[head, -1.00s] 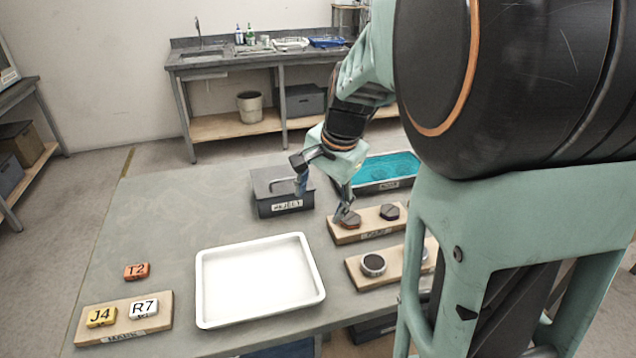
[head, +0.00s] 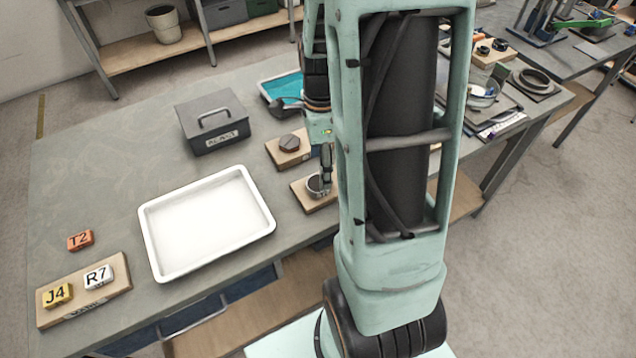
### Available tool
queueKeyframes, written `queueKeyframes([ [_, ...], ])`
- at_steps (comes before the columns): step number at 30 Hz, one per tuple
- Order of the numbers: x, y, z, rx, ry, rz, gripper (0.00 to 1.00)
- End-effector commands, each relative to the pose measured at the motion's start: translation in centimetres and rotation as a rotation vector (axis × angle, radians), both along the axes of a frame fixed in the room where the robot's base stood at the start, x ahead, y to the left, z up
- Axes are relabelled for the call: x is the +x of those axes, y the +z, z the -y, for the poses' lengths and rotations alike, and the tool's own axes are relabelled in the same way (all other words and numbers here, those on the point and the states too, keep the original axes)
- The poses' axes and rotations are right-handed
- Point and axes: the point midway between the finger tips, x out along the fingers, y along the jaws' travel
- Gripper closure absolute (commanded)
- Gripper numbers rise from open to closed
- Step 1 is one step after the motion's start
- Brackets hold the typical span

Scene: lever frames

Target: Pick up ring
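A round grey ring-like part (head: 314,187) with a dark top lies on the nearer small wooden board (head: 305,203), in the head view right of the white tray. My gripper (head: 325,180) points down at this part, with a dark finger over its right side. My arm hides much of the gripper and the board's right end. I cannot tell whether the fingers are closed on the part. A larger dark grey ring (head: 535,80) lies on a flat plate at the upper right, well apart from my gripper.
A white tray (head: 148,225) stands left of the boards. A dark lidded box (head: 208,120) and a teal-lined tray (head: 268,92) are behind. A hexagonal dark part (head: 289,142) sits on the farther board (head: 277,159).

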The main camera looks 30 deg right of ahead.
Motion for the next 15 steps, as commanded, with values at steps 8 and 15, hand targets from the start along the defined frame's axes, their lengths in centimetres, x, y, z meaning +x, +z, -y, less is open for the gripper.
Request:
queueKeyframes([
  [8,-0.2,-3.1,-0.4,0.002,0.0,-0.005,0.38],
  [15,-0.1,-5.3,-0.4,0.001,0.0,0.0,0.38],
])
